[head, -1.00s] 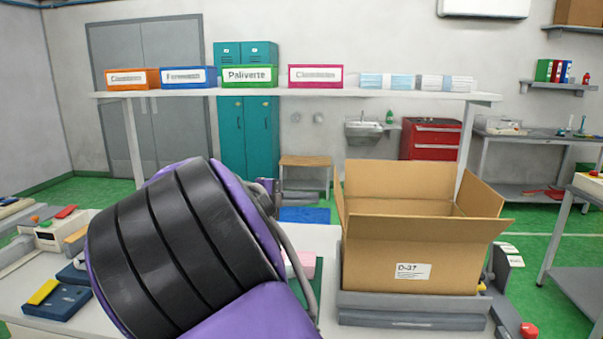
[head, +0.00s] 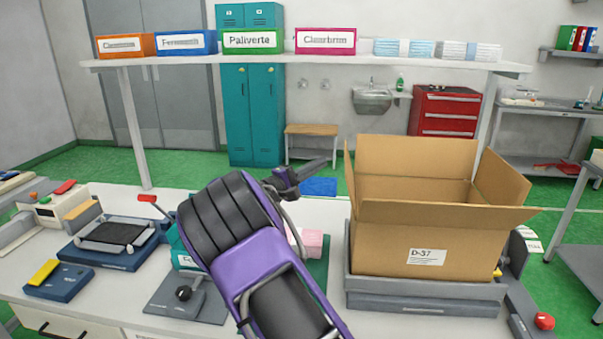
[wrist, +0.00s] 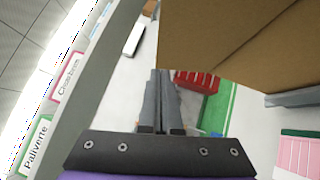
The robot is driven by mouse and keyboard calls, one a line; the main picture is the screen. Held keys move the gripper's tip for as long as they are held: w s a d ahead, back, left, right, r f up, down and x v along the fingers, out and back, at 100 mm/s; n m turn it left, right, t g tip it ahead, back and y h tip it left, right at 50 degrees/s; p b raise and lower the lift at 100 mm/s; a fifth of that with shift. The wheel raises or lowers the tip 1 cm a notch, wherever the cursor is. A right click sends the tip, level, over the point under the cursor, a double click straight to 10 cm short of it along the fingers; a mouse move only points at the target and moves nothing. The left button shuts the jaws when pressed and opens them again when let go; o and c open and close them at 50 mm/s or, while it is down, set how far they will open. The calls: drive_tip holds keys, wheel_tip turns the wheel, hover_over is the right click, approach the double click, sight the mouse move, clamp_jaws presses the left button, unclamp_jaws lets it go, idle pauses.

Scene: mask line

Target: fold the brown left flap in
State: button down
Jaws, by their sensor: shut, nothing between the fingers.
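The brown cardboard box (head: 385,243), labelled D-37, stands open on a grey platform (head: 425,290). Its left flap (head: 350,178) stands roughly upright and shows nearly edge-on as a thin strip. The back flap (head: 415,158) is up, the right flap (head: 503,178) leans outward and the front flap (head: 450,212) sticks out. My gripper (head: 324,162) is just left of the left flap, at about its height, apart from it in the picture. In the wrist view my gripper's fingers (wrist: 161,72) are together and empty, with brown cardboard (wrist: 235,35) close at right.
A shelf (head: 300,64) with coloured labelled boxes spans above the bench behind. A pink block (head: 312,243) lies between my arm and the box. Blue-based devices (head: 105,250) and a lever unit (head: 185,297) stand at left. A red button (head: 544,321) is at front right.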

drive_tip(key=shift+s+d+r, duration=0.1)
drive_tip(key=shift+d+r, duration=0.1)
drive_tip(key=shift+d, duration=0.45)
drive_tip(key=shift+s+d+r, duration=0.1)
drive_tip(key=shift+d+r, duration=0.05)
drive_tip(key=shift+d, duration=0.55)
drive_tip(key=shift+s+d+r, duration=0.1)
drive_tip(key=shift+d+r, duration=0.1)
drive_tip(key=shift+d, duration=0.45)
drive_tip(key=shift+d, duration=0.1)
drive_tip(key=s+d+f+m+g+y+b, duration=0.1)
drive_tip(key=d+m+y+b, duration=0.3)
drive_tip(key=d, duration=0.3)
drive_tip(key=s+d+f+m+g+y+b, duration=0.1)
drive_tip(key=s+d+m+g+y+b, duration=0.1)
drive_tip(key=d+y, duration=0.4)
drive_tip(key=shift+d+f+m+b, duration=0.35)
drive_tip(key=shift+d+m+b, duration=0.5)
drive_tip(key=shift+d+m, duration=0.4)
drive_tip(key=shift+a, duration=0.15)
